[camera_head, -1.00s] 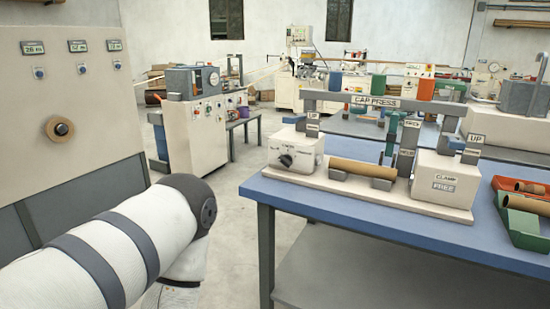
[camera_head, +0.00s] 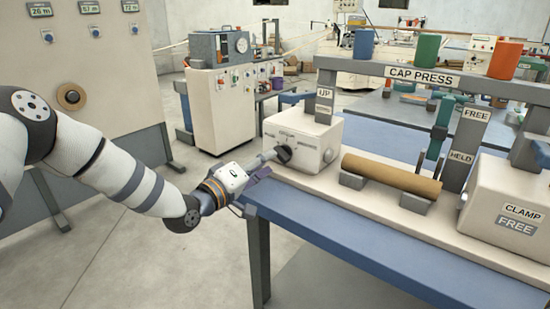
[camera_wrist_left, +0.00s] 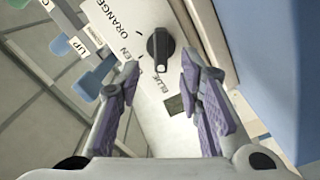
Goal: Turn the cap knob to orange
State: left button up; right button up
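The black cap knob (camera_head: 284,154) is on the front of the white box at the left end of the cap press (camera_head: 423,76). In the left wrist view the knob (camera_wrist_left: 160,48) has the labels ORANGE, BLUE and a partly hidden one ending in EN around it. Its grip bar lies roughly up-down in that picture; I cannot tell which label it points to. My left gripper (camera_head: 262,163) is close in front of the knob. In the wrist view its two fingers (camera_wrist_left: 160,66) are spread on either side of the knob, with gaps and nothing held. My right gripper is out of view.
A brown tube (camera_head: 392,175) lies in grey rests right of the knob box. Blue (camera_head: 364,45), green (camera_head: 428,47) and orange (camera_head: 507,58) cups stand on the press beam. The blue table's (camera_head: 330,222) front edge is below my gripper. The floor at left is clear.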

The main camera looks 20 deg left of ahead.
aim_at(282, 154)
pick_arm(q)
jog(key=x, duration=0.4)
jog(key=shift+w+f, duration=0.1)
jog(key=shift+w+d, duration=0.15)
jog(key=shift+w, duration=0.1)
grip_shut()
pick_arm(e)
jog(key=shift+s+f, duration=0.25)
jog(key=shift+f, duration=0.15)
